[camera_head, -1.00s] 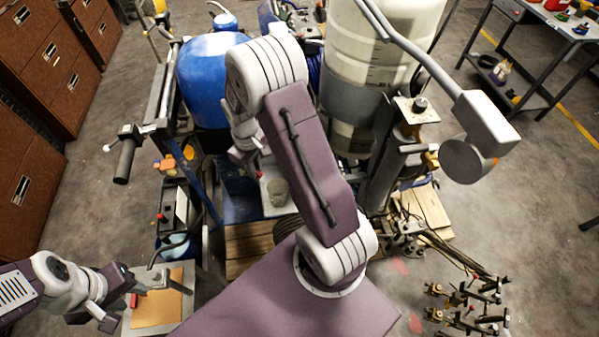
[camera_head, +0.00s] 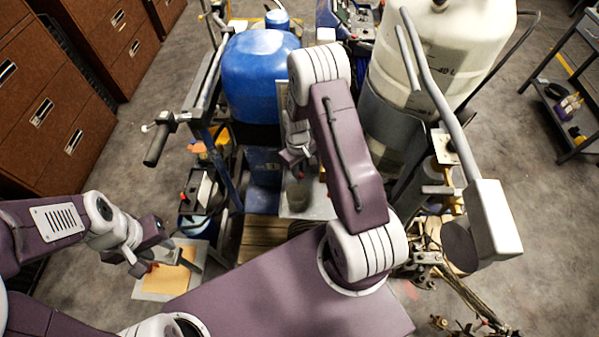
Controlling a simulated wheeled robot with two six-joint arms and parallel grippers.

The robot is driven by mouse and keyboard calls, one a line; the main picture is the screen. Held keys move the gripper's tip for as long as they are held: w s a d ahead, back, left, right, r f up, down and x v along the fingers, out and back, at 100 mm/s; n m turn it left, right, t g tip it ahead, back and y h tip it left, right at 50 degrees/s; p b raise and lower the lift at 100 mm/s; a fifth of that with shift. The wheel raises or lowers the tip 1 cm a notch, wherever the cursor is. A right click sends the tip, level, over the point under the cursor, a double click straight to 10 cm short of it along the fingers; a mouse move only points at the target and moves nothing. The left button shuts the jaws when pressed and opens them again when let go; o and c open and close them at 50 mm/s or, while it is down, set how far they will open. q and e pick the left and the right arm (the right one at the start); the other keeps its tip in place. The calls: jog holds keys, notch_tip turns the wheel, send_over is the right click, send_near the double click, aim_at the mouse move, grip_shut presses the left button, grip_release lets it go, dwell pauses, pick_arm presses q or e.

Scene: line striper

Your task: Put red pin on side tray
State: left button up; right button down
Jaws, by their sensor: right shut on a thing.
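My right gripper (camera_head: 298,158) hangs below its arm over a grey metal tray (camera_head: 316,208) in the middle of the machine. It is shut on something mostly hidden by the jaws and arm. A small red piece, seemingly the red pin (camera_head: 322,174), shows just beside it. A flat tray with a tan surface, probably the side tray (camera_head: 150,289), sits at lower left. My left gripper (camera_head: 142,264) is above that tray's left part, with a small red part (camera_head: 151,267) beside its fingers. Its jaw opening is not clear.
A blue tank (camera_head: 258,80) and a large whitish tank (camera_head: 440,50) stand behind the arms. A black-gripped handlebar (camera_head: 158,143) juts out at left. A cup (camera_head: 298,194) stands on the metal tray. Brown cabinets (camera_head: 50,100) line the left; a grey cart (camera_head: 565,100) stands at right.

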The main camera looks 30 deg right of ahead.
jog(key=shift+a+f, duration=0.3)
jog(key=shift+f, duration=0.65)
jog(key=shift+d+f, duration=0.1)
jog(key=c, duration=1.8)
grip_release()
jog(key=shift+f, duration=0.1)
jog(key=o, duration=0.4)
